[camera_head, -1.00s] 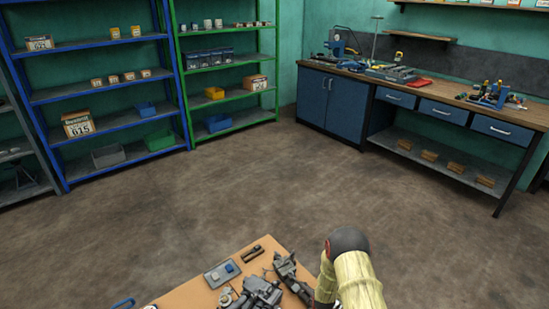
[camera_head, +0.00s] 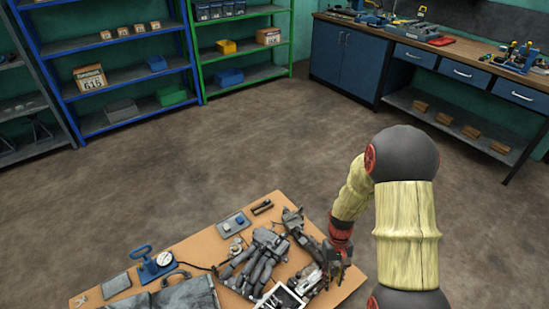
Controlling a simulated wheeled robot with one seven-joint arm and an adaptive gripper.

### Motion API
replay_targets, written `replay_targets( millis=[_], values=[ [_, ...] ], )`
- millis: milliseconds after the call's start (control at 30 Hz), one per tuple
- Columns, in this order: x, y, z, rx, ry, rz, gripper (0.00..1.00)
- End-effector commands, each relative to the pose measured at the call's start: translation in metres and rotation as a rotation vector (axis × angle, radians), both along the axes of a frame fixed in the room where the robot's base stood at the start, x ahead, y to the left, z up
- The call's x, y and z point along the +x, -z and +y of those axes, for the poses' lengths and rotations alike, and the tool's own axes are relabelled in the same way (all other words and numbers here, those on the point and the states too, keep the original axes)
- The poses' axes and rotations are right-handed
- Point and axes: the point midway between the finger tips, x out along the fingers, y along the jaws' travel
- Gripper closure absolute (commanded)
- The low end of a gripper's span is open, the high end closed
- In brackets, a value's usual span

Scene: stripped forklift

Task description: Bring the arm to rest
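My arm (camera_head: 407,225) rises at the right of the picture, with pale ribbed links, black rounded joints and red rings. It bends over and comes down to my gripper (camera_head: 337,268), low over the right part of a tan worktable (camera_head: 200,247). The gripper is dark and small among dark parts. Its fingers are hard to tell apart from what lies there, and I cannot tell whether it touches or holds anything.
On the worktable lie dark hand-like mechanisms (camera_head: 256,262), a grey plate with small knobs (camera_head: 233,223) and a blue device with a gauge (camera_head: 157,264). Open floor surrounds it. Shelves (camera_head: 120,65) and a workbench (camera_head: 440,62) stand behind.

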Motion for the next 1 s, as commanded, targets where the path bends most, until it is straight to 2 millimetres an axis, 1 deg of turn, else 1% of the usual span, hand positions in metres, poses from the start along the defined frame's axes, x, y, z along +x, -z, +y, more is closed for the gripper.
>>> replay_targets(
  millis=[33,67,100,167,200,267,300,400,500,700,1000],
  values=[
    [-0.001,-0.026,0.001,-0.005,0.013,-0.017,0.73],
    [-0.003,-0.038,0.001,-0.008,0.022,-0.022,0.73],
    [-0.005,-0.055,0.001,-0.012,0.031,-0.033,0.73],
    [-0.009,-0.079,0.002,-0.017,0.047,-0.047,0.73],
    [-0.012,-0.094,0.002,-0.019,0.056,-0.059,0.73],
    [-0.017,-0.117,0.003,-0.023,0.07,-0.075,0.73],
    [-0.022,-0.132,0.003,-0.026,0.078,-0.088,0.73],
    [-0.032,-0.167,0.004,-0.031,0.098,-0.121,0.73],
    [-0.044,-0.2,0.005,-0.035,0.115,-0.158,0.73],
    [-0.07,-0.26,0.006,-0.037,0.141,-0.243,0.73],
    [-0.109,-0.335,0.009,-0.028,0.154,-0.405,0.73]
  ],
)
